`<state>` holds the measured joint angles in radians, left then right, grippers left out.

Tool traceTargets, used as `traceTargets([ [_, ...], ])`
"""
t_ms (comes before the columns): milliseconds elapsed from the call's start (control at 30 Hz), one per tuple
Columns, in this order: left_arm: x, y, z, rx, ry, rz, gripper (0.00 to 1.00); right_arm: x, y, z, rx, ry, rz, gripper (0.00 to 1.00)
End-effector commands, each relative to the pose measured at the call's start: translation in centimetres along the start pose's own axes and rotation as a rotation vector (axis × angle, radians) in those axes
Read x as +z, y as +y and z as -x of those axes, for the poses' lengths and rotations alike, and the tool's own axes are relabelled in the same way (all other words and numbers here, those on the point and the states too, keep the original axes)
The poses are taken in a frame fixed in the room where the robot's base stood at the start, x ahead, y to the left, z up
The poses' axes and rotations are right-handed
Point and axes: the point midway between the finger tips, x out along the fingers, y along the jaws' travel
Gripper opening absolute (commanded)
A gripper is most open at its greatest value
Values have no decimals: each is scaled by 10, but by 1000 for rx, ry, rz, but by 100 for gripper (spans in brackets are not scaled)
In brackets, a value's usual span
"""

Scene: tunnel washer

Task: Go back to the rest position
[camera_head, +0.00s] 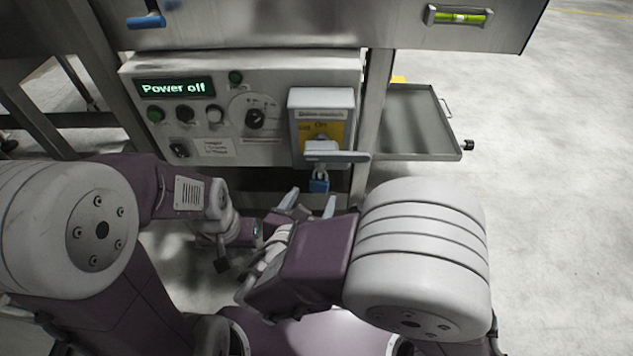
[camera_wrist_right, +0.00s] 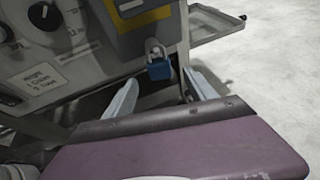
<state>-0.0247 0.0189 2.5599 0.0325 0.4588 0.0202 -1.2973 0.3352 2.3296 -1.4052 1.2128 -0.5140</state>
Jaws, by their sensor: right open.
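My right gripper (camera_head: 308,203) is open and empty in the head view, just below a blue padlock (camera_head: 319,182). Its two fingers also show apart in the right wrist view (camera_wrist_right: 161,92), with the padlock (camera_wrist_right: 159,69) beyond them and not between them. The padlock hangs under the grey handle (camera_head: 336,156) of a switch box (camera_head: 321,122) with a yellow plate. My left gripper (camera_head: 256,234) is low, left of the right gripper. Its fingers are largely hidden by my right forearm, so its opening does not show.
A control panel (camera_head: 215,144) with knobs and a green display reading "Power off" stands in front. A metal tray (camera_head: 418,157) juts out at its right. A blue handle (camera_head: 146,21) and a spirit level (camera_head: 458,16) sit above. The floor at right is clear.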

Motion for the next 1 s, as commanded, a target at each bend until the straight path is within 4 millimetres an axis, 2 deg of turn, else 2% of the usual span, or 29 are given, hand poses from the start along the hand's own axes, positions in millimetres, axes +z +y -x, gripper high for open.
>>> traceTargets([
  [33, -1, 0, 13, 0, 0, 0, 36, 6, 1, 13, 4, 1, 5, 65],
  [200, -2, 0, 22, 0, 0, 0, 36, 2, 0, 32, 2, 0, 2, 65],
  [567, -2, 0, 20, 0, 0, 0, 36, -1, 0, 34, -2, 1, -1, 65],
  [633, -2, 0, 22, 0, 0, 0, 36, 0, -7, 30, -28, 16, -21, 65],
  [667, -2, 0, 23, 0, 0, 0, 36, 0, -14, 26, -55, 32, -42, 65],
  [767, -3, 1, 31, 0, 0, 0, 36, -5, -62, 8, -239, 139, -199, 65],
  [833, -4, 1, 39, 0, 0, 0, 36, -16, -111, -1, -449, 250, -412, 65],
  [900, -5, 1, 46, 0, 0, 0, 36, -32, -151, 2, -663, 348, -671, 65],
  [1000, -6, 1, 55, 0, 0, 0, 36, -52, -183, 15, -935, 436, -1070, 65],
])
